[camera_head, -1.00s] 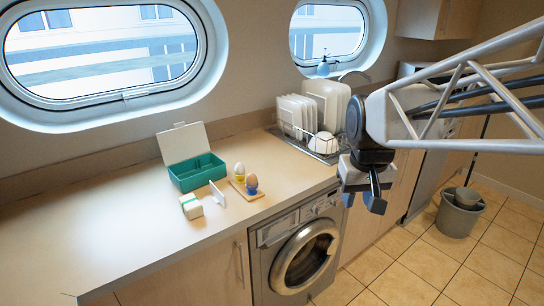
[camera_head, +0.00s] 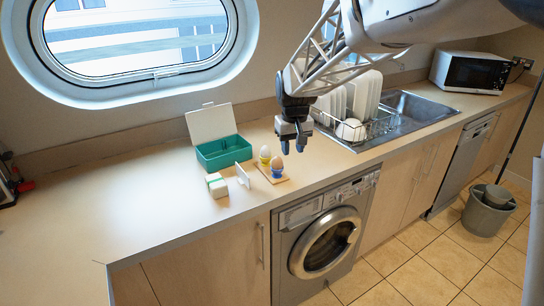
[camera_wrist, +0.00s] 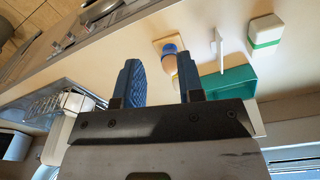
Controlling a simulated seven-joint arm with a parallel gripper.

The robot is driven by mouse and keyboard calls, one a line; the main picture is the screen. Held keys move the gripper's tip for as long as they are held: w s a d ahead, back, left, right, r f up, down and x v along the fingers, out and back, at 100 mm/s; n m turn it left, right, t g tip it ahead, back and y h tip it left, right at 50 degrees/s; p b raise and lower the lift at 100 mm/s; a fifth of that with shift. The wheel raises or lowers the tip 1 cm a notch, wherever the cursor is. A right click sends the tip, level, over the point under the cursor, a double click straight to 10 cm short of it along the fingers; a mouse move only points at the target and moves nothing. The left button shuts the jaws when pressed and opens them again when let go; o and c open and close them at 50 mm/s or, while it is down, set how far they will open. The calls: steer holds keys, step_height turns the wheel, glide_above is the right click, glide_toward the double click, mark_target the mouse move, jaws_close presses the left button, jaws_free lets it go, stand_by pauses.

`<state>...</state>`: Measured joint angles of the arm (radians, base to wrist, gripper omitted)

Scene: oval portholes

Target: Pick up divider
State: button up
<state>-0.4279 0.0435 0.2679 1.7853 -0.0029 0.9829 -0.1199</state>
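The divider (camera_head: 243,174) is a thin white panel standing on the counter in front of the teal box, between the small white-and-green box and the egg cups. In the wrist view the divider (camera_wrist: 217,48) shows as a thin upright strip at upper right. My gripper (camera_head: 293,146) is above the counter, to the right of the divider and apart from it. In the wrist view my gripper (camera_wrist: 160,75) has its two blue fingers spread with nothing between them.
The open teal box (camera_head: 222,154) stands behind the divider. The small white-and-green box (camera_head: 217,186) is at its left. A dish rack (camera_head: 350,127) is farther right. The counter's left side is mostly clear.

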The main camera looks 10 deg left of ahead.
mark_target(242, 170)
steer(key=w+a+f, duration=0.2)
steer(key=a+f, duration=0.1)
steer(key=a, duration=0.3)
steer(key=w+a+f+n, duration=0.1)
steer(key=w+a+f, duration=0.1)
steer(key=a+f, duration=0.2)
steer(key=w+a+f+n, duration=0.1)
steer(key=w+a+f, duration=0.1)
steer(key=a, duration=0.6)
steer(key=shift+w+a+f+g, duration=0.1)
steer(key=shift+w+f+g, duration=0.1)
steer(key=shift+f, duration=0.15)
steer(key=shift+w+a+f+g, duration=0.1)
steer(key=shift+f+g, duration=0.1)
steer(key=shift+f, duration=0.1)
steer(key=shift+f, duration=1.3)
steer(key=shift+s+f, duration=0.2)
steer(key=shift+f, duration=2.4)
steer(key=shift+f, duration=0.25)
steer(key=c, duration=0.5)
steer(key=shift+r, duration=0.15)
